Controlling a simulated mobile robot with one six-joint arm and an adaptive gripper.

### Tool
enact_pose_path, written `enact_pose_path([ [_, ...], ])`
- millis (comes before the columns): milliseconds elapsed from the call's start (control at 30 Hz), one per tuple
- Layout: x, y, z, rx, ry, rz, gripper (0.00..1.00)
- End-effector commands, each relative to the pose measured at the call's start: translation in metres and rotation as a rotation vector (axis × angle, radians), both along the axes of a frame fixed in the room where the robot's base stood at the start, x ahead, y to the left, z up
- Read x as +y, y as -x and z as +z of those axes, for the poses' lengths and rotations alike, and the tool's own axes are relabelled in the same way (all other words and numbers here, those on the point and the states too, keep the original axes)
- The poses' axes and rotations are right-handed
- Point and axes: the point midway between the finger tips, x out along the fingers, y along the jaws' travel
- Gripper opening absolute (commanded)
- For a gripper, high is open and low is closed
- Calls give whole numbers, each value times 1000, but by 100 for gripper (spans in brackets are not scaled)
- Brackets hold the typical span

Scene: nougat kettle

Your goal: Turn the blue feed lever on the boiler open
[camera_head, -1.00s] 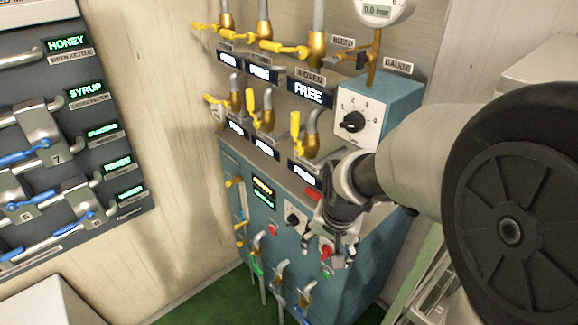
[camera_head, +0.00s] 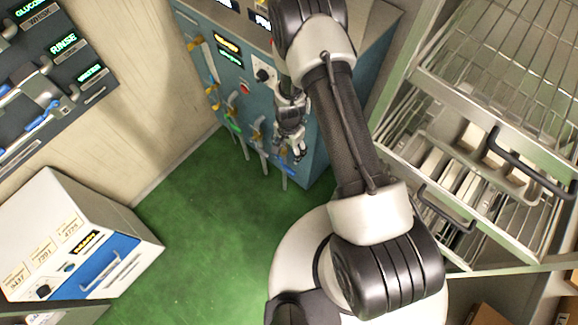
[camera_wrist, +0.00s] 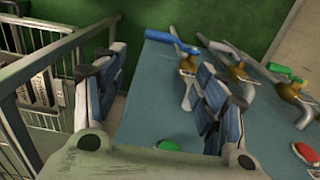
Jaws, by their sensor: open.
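The boiler (camera_head: 318,165) is a blue cabinet with small valves low on its front. The blue feed lever (camera_head: 284,170) is the lowest one, near the right end of the row. In the wrist view the blue lever (camera_wrist: 172,41) extends to the left from a brass valve body (camera_wrist: 187,66) with a grey pipe. My gripper (camera_head: 297,150) is beside the lower boiler front, close to the blue lever. In the wrist view my gripper (camera_wrist: 160,68) is open and empty, and the lever lies beyond and between its fingers. I cannot tell whether they touch.
A green lever (camera_wrist: 285,72) on a neighbouring valve is to the right in the wrist view. A green button (camera_wrist: 168,146) and red button (camera_wrist: 306,153) are on the panel. A wire rack (camera_head: 500,60) stands right of the boiler. Green floor (camera_head: 200,230) is clear.

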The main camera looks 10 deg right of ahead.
Motion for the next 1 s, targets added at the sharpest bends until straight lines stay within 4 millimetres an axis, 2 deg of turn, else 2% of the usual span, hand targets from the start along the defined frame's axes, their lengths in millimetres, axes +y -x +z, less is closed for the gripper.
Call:
enact_pose_path([
  [600,0,1,-130,2,0,2,65],
  [800,0,1,-157,1,0,3,65],
  [1000,0,0,-165,0,0,3,65],
])
